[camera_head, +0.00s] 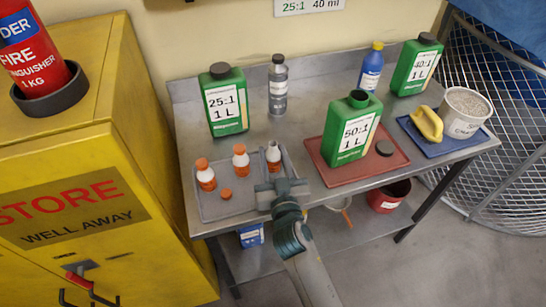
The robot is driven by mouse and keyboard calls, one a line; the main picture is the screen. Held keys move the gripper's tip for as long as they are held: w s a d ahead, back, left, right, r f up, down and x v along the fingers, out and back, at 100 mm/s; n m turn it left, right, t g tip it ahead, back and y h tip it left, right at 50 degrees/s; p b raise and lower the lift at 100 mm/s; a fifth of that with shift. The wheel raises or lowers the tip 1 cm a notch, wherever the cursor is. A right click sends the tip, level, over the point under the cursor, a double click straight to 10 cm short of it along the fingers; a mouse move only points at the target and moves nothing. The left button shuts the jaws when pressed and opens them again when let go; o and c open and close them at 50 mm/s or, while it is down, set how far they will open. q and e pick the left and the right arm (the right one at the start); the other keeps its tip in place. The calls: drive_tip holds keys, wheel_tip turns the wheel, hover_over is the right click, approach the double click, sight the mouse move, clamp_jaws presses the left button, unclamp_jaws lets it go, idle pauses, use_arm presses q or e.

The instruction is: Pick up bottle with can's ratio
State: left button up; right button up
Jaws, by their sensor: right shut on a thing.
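Three small white bottles with orange labels are at the grey tray (215,212) on the metal table. The left bottle (205,175) and middle bottle (241,160) stand upright with orange caps. The right bottle (273,153) shows a pale, uncapped top. My right gripper (275,172) reaches in from the front and is shut on this right bottle, at the tray's right edge; its fingers partly hide it. I cannot tell whether it is lifted. Green cans read 25:1 (225,103), 50:1 (351,132) and 40:1 (416,68). The bottle labels are too small to read. My left gripper is not in view.
A loose orange cap (226,194) lies on the grey tray. The open 50:1 can stands on a red tray (330,177) beside a dark cap (384,147). A grey bottle (278,88) and blue bottle (371,70) stand behind. A wall sign (310,5) reads 25:1 40 ml.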

sight(273, 143)
wheel_tip(273, 143, up, 10)
idle(0.6)
